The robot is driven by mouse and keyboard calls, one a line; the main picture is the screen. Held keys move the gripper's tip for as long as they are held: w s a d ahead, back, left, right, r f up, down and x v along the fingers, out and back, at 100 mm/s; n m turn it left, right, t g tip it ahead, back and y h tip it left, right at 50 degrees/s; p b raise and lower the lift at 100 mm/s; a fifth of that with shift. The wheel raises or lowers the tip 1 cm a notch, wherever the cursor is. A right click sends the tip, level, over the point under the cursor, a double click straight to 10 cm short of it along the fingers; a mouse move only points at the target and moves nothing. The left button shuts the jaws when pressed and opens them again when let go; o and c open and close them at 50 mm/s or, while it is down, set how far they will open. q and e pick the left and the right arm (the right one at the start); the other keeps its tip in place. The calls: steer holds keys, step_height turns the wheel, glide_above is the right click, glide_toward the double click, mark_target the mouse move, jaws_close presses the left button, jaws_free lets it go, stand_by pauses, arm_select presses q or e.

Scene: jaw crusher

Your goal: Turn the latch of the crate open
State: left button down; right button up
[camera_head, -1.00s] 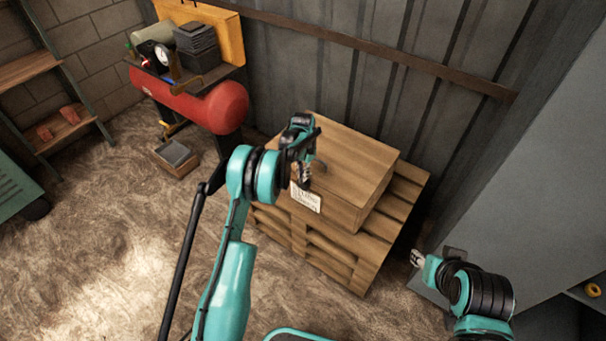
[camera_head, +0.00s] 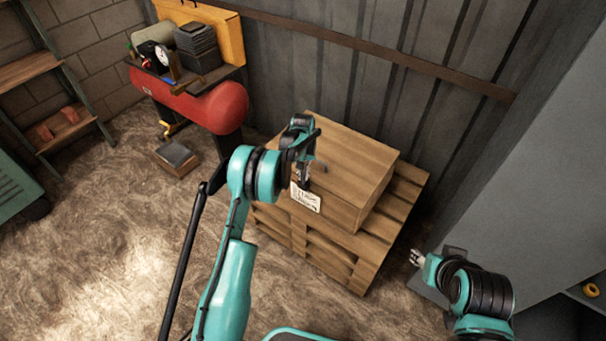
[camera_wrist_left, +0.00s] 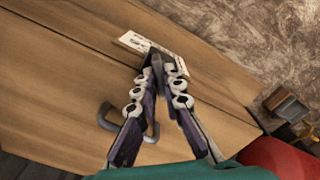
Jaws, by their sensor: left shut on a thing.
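The wooden crate (camera_head: 352,160) sits on stacked pallets, with a white printed label (camera_head: 306,197) on its near face. My left gripper (camera_head: 303,184) is at the near left edge of the crate, just above the label. In the left wrist view its fingers (camera_wrist_left: 158,65) close together around a small dark part, which seems to be the latch; the fingers mostly hide it. A grey curved handle (camera_wrist_left: 104,118) on the crate (camera_wrist_left: 60,75) passes behind one finger. My right gripper (camera_head: 416,257) is right of the pallets, away from the crate, too small to read.
The wooden pallets (camera_head: 345,262) stand against a corrugated metal wall (camera_head: 390,60). A red compressor tank (camera_head: 205,108) is at the back left, with a small open box (camera_head: 176,158) on the floor before it. A grey cabinet (camera_head: 540,190) is at right.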

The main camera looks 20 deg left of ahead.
mark_target(303, 175)
arm_select(q)
steer(key=n, duration=0.5)
steer(key=shift+n, duration=2.4)
steer(key=c, duration=1.6)
jaws_free()
steer(key=shift+c, duration=0.2)
step_height(303, 175, up, 12)
